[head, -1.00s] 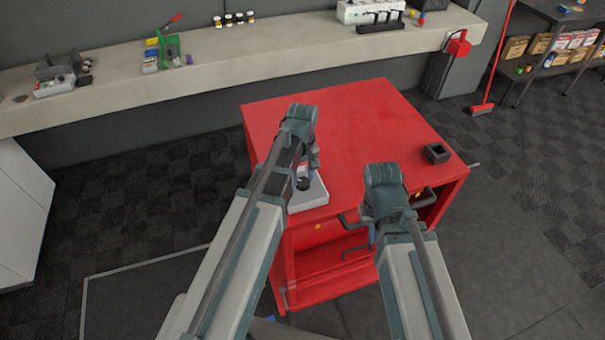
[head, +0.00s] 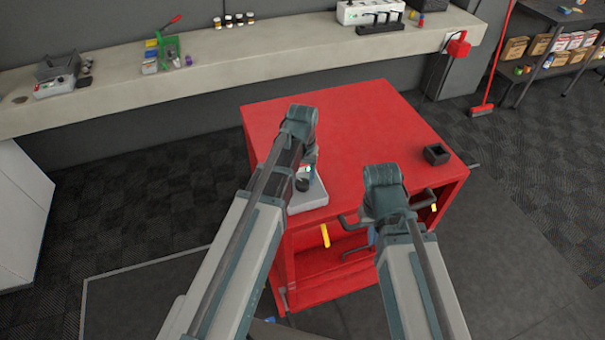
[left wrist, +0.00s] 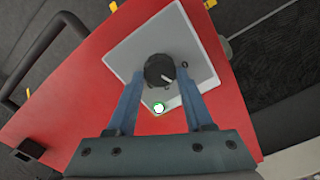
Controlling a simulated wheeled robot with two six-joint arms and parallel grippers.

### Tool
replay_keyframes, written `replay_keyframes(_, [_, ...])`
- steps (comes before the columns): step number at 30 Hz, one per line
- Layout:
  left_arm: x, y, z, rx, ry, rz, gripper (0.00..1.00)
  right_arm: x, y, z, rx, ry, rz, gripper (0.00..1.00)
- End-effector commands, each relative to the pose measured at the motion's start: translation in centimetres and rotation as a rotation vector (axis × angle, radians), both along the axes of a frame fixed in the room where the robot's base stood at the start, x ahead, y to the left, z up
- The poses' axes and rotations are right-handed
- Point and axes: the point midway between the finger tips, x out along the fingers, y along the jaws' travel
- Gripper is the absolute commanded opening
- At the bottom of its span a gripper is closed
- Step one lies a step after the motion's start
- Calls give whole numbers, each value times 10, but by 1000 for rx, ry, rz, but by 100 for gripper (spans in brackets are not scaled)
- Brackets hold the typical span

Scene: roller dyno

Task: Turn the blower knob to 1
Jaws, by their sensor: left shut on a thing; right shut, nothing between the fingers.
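The pale grey control box (head: 309,199) sits on the front left corner of the red cabinet top (head: 350,125). Its round black knob (left wrist: 160,69) has a white pointer mark, aimed toward the lower right in the left wrist view. My left gripper (left wrist: 160,76) has its two blue fingers on either side of the knob and is shut on it. A white button with a green ring (left wrist: 159,107) lies near the knob. In the head view, the left arm partly hides the box. My right gripper (head: 371,237) is shut and empty at the cabinet's open front, mostly hidden by its own wrist.
A small black open box (head: 437,153) stands at the cabinet's right corner. Dark handles (head: 348,222) jut from the front. Yellow strips (head: 325,236) show at the front. The cabinet top's middle is clear. A long bench (head: 240,60) runs behind.

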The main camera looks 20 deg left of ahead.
Motion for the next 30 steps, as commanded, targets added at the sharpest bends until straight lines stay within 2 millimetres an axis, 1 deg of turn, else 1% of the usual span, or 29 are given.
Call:
replay_keyframes(6, [0,0,0,0,0,-30,0,0,0,0,0,0,0,0])
replay_keyframes(17, [0,0,0,0,0,-32,0,0,0,0,0,0,0,0])
replay_keyframes(18, [0,0,0,0,0,-32,57,0,0,0,0,0,0,0])
replay_keyframes(22, [0,0,0,0,0,-31,81,0,0,0,0,0,0,0])
replay_keyframes(23, [0,0,0,0,0,-31,82,0,0,0,0,0,0,0])
replay_keyframes(30, [0,0,0,0,0,-31,82,0,0,0,0,0,0,0])
